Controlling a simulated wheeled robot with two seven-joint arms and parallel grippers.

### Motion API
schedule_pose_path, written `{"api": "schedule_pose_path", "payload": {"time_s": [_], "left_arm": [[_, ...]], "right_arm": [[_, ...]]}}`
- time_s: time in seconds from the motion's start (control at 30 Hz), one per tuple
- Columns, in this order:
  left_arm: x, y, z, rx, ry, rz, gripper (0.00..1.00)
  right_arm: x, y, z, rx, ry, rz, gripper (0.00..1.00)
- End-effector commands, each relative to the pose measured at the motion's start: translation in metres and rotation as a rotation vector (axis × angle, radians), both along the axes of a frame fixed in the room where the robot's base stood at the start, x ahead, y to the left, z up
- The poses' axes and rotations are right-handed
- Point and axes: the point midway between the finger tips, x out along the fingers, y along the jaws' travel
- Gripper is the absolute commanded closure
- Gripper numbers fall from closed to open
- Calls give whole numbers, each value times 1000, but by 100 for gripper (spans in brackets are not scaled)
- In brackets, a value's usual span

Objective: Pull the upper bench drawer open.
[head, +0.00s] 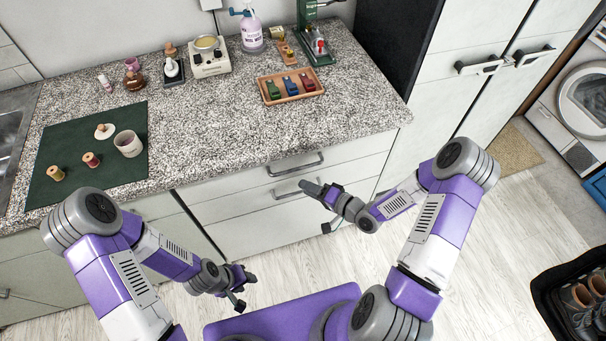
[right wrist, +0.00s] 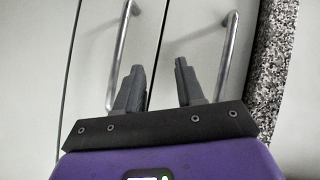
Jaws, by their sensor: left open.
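The upper bench drawer (head: 340,160) is flush with the cabinet front, under the speckled countertop. Its metal bar handle (head: 295,166) also shows at the right in the right wrist view (right wrist: 229,55), nearer the counter edge. The lower drawer's handle (head: 288,193) is at the left in the right wrist view (right wrist: 122,50). My right gripper (head: 312,188) is in front of the drawers; in its wrist view its fingers (right wrist: 159,68) are apart with nothing between them, between the two handles. My left gripper (head: 247,279) is open and empty, low in front of the cabinet.
The countertop (head: 240,125) holds a green mat (head: 70,160) with spools and a cup, and a wooden tray (head: 290,95) with colored items. A tall cabinet (head: 480,75) stands right of the bench. A bin with shoes (head: 575,300) is at lower right. Floor between is clear.

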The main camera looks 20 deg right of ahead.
Motion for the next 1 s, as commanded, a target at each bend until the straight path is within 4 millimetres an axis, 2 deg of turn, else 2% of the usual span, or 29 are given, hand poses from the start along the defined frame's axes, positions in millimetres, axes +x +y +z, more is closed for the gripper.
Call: {"api": "schedule_pose_path", "payload": {"time_s": [0.03,0.2,0.4,0.53,0.83,1.0], "left_arm": [[0,0,-6,0,0,0,57],[0,0,-13,0,0,0,57],[0,0,-17,0,0,0,57],[0,0,-19,0,0,0,57],[0,0,-29,0,0,0,57],[0,0,-31,0,0,0,57]], "right_arm": [[1,-11,9,67,-50,2,62],[-9,-31,40,244,-154,72,62],[-21,-38,55,333,-189,137,62],[-15,-29,58,343,-191,147,62],[16,5,64,340,-191,147,62],[26,15,66,340,-190,145,62]]}}
